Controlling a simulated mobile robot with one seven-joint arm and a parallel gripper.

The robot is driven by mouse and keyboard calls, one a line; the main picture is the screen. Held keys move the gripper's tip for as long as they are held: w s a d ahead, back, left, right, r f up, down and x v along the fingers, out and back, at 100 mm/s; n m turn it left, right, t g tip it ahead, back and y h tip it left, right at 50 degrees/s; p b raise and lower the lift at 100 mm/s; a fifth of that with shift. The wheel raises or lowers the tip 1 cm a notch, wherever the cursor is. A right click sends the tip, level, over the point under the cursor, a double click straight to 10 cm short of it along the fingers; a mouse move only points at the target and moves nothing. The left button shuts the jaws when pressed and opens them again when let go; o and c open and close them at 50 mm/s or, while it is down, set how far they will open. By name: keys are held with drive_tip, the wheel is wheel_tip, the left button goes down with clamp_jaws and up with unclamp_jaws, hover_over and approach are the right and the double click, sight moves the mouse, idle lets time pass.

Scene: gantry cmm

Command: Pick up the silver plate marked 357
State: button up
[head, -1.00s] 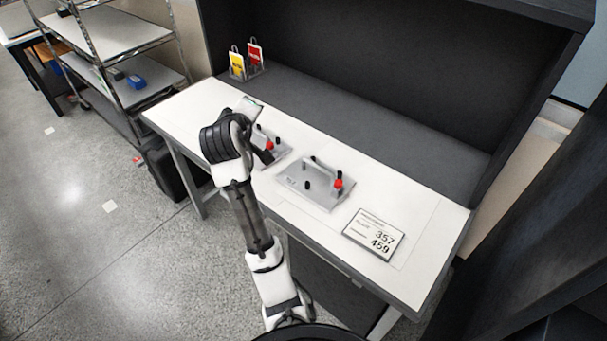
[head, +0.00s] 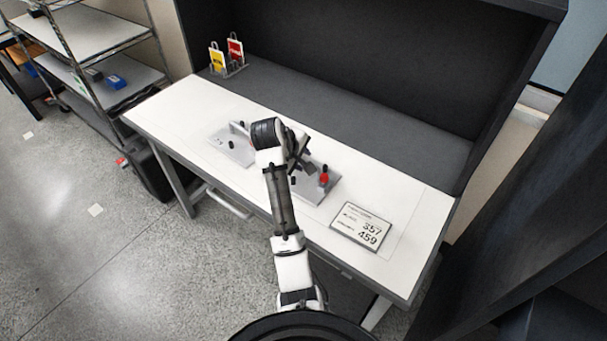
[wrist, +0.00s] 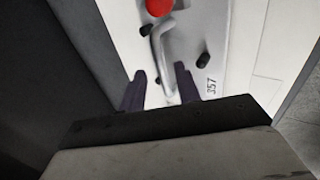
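The silver plate marked 357 (wrist: 213,40) lies under my gripper in the wrist view. It has a raised bar handle (wrist: 165,60), a red knob (wrist: 158,7) and black pegs. In the head view it is the right-hand plate (head: 322,193), partly hidden by my arm; its mark is hidden there. My gripper (head: 303,165) is above it. In the wrist view my gripper (wrist: 160,72) is open, with dark fingers apart on either side of the handle's near end. I cannot tell the height gap, and no grip shows.
A second silver plate (head: 234,152) lies to the left on the white table (head: 170,110). A sign reading 357 and 459 (head: 362,228) lies at the right. Yellow and red tags (head: 227,58) stand at the back left. A dark back panel (head: 360,60) rises behind.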

drive_tip(key=shift+a+p+x, duration=0.2)
drive_tip(key=shift+p+x, duration=0.9)
drive_tip(key=shift+x, duration=1.65)
drive_tip(key=shift+w, duration=0.15)
drive_tip(key=shift+c, duration=0.4)
clamp_jaws()
